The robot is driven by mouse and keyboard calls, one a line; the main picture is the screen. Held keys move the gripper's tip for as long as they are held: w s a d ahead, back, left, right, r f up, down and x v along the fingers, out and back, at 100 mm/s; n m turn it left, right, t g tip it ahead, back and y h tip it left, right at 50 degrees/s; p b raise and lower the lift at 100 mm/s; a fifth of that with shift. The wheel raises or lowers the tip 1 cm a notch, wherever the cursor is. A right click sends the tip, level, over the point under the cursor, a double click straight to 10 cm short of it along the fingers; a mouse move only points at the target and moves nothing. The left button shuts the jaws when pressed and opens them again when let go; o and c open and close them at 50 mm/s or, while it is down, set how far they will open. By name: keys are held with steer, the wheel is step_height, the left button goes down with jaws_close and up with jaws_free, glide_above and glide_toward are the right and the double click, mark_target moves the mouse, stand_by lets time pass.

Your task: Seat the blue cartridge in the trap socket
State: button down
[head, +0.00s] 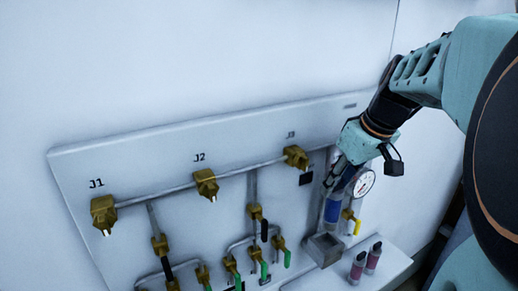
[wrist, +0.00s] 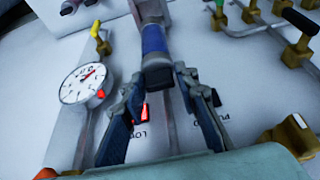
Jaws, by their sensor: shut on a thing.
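The blue cartridge (head: 332,210) stands roughly upright in front of the panel's right part in the head view. Its blue body (wrist: 154,38) and dark end cap also show in the wrist view. My gripper (head: 342,182) is shut on its upper end, with a finger on each side of the dark cap in the wrist view (wrist: 160,76). The cartridge's lower end points toward an open grey metal box (head: 324,249) on the ledge below. I cannot tell whether the two touch. No part labelled as the trap socket is legible.
A round gauge (head: 364,184) and a yellow-handled valve (head: 352,223) are close right of the cartridge. Two pink-and-dark cartridges (head: 365,262) stand on the ledge. Brass valves and pipes, including J3 (head: 295,157), lie to the left.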

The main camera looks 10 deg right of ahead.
mark_target(333, 209)
steer(key=shift+s+f+b, duration=0.15)
steer(key=shift+f+b, duration=0.6)
steer(key=shift+f, duration=0.25)
steer(key=shift+f+b, duration=0.65)
steer(key=shift+f, duration=0.4)
steer(key=shift+b, duration=0.3)
steer(key=shift+f+b, duration=0.95)
steer(key=shift+f, duration=0.25)
steer(key=shift+f+b, duration=0.45)
steer(key=shift+b, duration=0.05)
steer(key=c, duration=1)
jaws_free()
